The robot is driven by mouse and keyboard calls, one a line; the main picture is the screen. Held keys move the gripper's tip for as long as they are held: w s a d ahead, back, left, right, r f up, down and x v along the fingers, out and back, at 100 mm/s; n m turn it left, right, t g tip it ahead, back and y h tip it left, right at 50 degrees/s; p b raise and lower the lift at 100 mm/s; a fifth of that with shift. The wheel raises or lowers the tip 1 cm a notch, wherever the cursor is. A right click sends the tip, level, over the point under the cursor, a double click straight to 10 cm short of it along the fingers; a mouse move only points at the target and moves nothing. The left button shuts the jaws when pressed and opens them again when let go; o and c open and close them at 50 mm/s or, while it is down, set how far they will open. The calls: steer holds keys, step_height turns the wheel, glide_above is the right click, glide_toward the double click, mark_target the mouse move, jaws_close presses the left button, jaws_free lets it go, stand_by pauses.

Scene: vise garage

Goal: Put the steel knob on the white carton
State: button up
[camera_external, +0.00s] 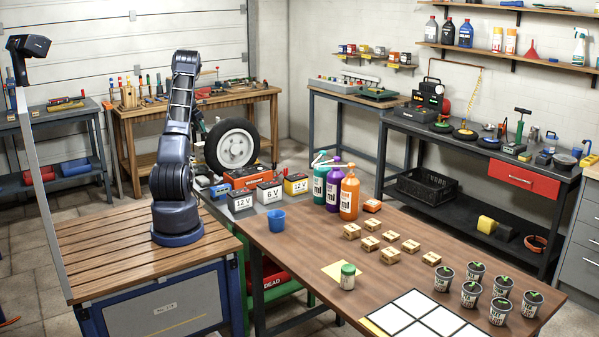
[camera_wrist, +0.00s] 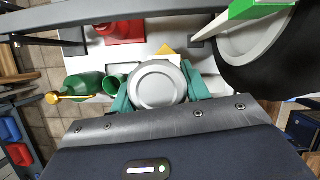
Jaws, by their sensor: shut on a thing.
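The steel knob (camera_wrist: 158,84) is a round, silver-grey disc in the wrist view. My gripper (camera_wrist: 157,100) has teal fingers on both sides of the knob and is shut on it. In the external view my arm rises from its base and reaches away toward the back, and its links hide most of the gripper and the knob. A pale surface lies behind the knob in the wrist view. I cannot pick out the white carton with certainty in either view.
A wheel (camera_external: 233,144) stands just right of my arm. Several batteries (camera_external: 270,192) and a red-orange case (camera_external: 250,177) are near it. In the wrist view, a green bottle (camera_wrist: 85,86) and a red object (camera_wrist: 120,30) lie left of the knob. A wooden table (camera_external: 300,238) stands at the front right.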

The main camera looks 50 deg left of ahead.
mark_target(201, 144)
steer(key=shift+f, duration=3.1)
steer(key=shift+f, duration=0.15)
steer(key=o, duration=1.1)
steer(key=v, duration=1.2)
